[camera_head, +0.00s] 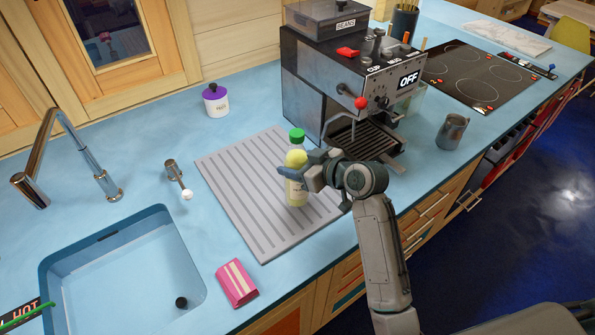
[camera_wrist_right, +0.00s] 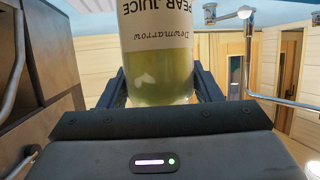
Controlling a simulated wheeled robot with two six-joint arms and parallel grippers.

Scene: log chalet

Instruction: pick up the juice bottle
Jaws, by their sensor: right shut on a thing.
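The juice bottle (camera_head: 296,190) has a green cap and pale yellow juice, and stands upright at the grey ribbed mat (camera_head: 235,187). I cannot tell whether its base touches the mat. My right gripper (camera_head: 296,172) is shut around the bottle's middle, coming from the right. In the right wrist view the bottle (camera_wrist_right: 160,50), labelled "Pear Juice", sits between the two fingers of the gripper (camera_wrist_right: 160,88). My left gripper is not in view.
A coffee machine (camera_head: 318,75) stands just behind and right of the bottle. A metal jug (camera_head: 452,132) and a black hob (camera_head: 482,75) are farther right. A sink (camera_head: 125,270), a tap (camera_head: 85,160), a pink packet (camera_head: 236,283) and a purple-lidded jar (camera_head: 215,101) lie left.

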